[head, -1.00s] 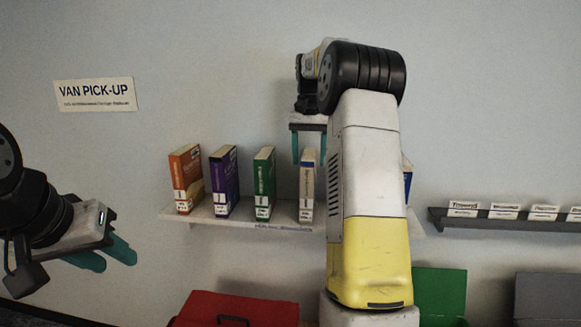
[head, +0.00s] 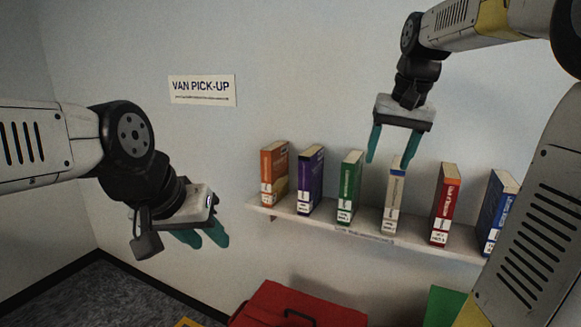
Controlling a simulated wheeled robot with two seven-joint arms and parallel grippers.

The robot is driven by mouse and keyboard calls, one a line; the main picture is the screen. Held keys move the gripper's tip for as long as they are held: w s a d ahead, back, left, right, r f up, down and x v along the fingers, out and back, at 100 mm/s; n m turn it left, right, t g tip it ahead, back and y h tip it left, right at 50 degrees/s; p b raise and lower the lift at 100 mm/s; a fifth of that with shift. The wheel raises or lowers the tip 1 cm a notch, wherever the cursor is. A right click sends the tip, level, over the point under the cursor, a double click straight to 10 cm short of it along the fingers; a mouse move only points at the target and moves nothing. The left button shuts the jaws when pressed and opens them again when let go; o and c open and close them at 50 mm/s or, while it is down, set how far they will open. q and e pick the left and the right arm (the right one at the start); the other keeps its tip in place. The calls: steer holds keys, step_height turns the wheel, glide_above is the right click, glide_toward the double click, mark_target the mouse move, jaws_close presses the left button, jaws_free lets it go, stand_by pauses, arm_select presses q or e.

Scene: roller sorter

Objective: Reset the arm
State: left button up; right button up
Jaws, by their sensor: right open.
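My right gripper (head: 387,146) comes in from the upper right and points down. Its teal fingers are spread apart, in front of or just above the shelf near the green book (head: 349,187) and the cream book (head: 394,198); nothing is between them. My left gripper (head: 204,237) hangs at the left, in front of the wall and left of the shelf. Its two teal fingers point down and right and look apart, with nothing seen between them.
The white wall shelf (head: 336,228) also carries an orange book (head: 273,175), a purple book (head: 309,181), a red book (head: 444,205) and a blue book (head: 496,213), all upright. Below are a red lidded box (head: 270,307) and a green one (head: 441,306). A "VAN PICK-UP" sign (head: 203,90) is on the wall.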

steer(key=s+a+f+n+t, duration=0.1)
steer(key=s+a+f, duration=0.1)
steer(key=s, duration=0.3)
steer(key=s+a+f+n+t, duration=0.1)
steer(key=s+a+f, duration=0.2)
steer(key=s, duration=0.3)
steer(key=s+a+f+t+y, duration=0.1)
steer(key=s+a+f, duration=0.1)
steer(key=s+f, duration=0.2)
steer(key=shift+s+a+n, duration=0.25)
steer(key=shift+s+n, duration=0.15)
steer(key=shift+s, duration=0.55)
